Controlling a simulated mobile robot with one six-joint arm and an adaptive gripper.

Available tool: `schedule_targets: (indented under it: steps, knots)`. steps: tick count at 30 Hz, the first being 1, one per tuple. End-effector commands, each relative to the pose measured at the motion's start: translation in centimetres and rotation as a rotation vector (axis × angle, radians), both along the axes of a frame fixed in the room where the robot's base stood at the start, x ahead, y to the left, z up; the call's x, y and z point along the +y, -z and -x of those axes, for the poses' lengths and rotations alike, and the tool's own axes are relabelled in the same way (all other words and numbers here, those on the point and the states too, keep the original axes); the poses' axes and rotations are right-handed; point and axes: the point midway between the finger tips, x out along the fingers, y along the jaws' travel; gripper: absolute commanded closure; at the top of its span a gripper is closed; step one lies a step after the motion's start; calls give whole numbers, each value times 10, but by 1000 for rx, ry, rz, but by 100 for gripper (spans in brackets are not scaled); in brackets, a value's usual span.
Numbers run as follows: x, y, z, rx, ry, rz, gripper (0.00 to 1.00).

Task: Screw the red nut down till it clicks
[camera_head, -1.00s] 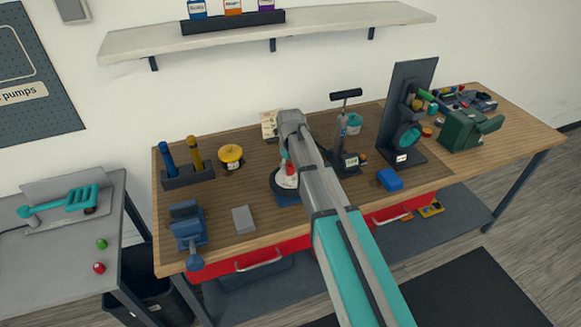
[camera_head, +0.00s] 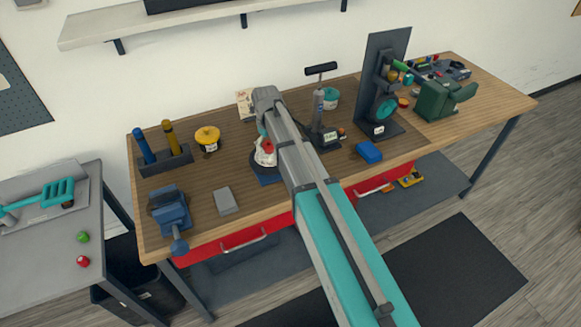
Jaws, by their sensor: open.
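A small red piece (camera_head: 267,147), which looks like the red nut, sits on top of a pale fitting (camera_head: 264,157) on the workbench. The fitting stands over a dark round part on a blue base (camera_head: 268,180). My arm reaches across the bench from the lower right, and its forearm covers the right side of this fixture. My gripper (camera_head: 262,133) is at the arm's end, close above the red piece. It is open, but its fingers are mostly hidden and small. I cannot tell whether they touch the red piece.
On the workbench, a blue vise (camera_head: 169,211), a grey block (camera_head: 225,201) and a yellow-topped tin (camera_head: 207,138) stand left of the fixture. A pump stand (camera_head: 318,118) and a blue block (camera_head: 369,152) are to the right. A red ball-like piece (camera_head: 83,261) lies on the left table.

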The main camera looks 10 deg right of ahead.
Motion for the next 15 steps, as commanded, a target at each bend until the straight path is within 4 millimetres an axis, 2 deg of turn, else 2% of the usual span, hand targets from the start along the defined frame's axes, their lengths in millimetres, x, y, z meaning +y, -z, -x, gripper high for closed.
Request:
schedule_targets:
  steps: [8,15]
  knots:
    - [0,0,0,0,-75,0,2]
    - [0,0,0,0,-214,0,2]
